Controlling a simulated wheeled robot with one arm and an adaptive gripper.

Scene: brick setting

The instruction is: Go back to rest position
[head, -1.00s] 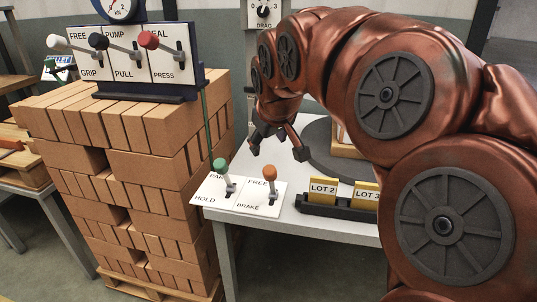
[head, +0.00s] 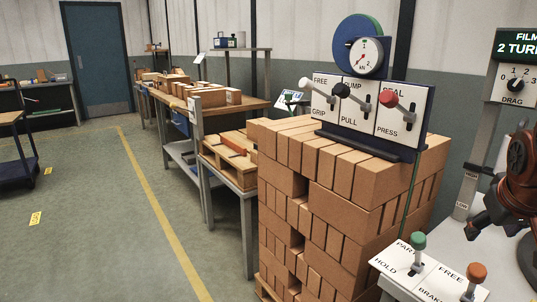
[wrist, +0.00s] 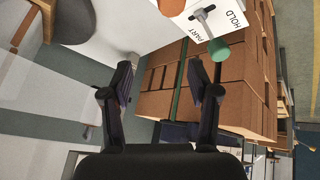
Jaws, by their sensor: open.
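My gripper (wrist: 160,95) is open and empty in the wrist view, its two dark fingers apart. Beyond the fingers are the brick stack and the white lever panel. In the head view part of my copper arm and dark gripper fingers (head: 480,222) show at the right edge, above the white table and apart from the lever panel. Most of the arm is out of that view.
A brick stack (head: 340,195) carries a lever panel (head: 372,108) with a round gauge (head: 363,55). A smaller panel with a green lever (head: 418,241) and an orange lever (head: 477,272) is at the lower right. Workbenches (head: 215,110) line the wall.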

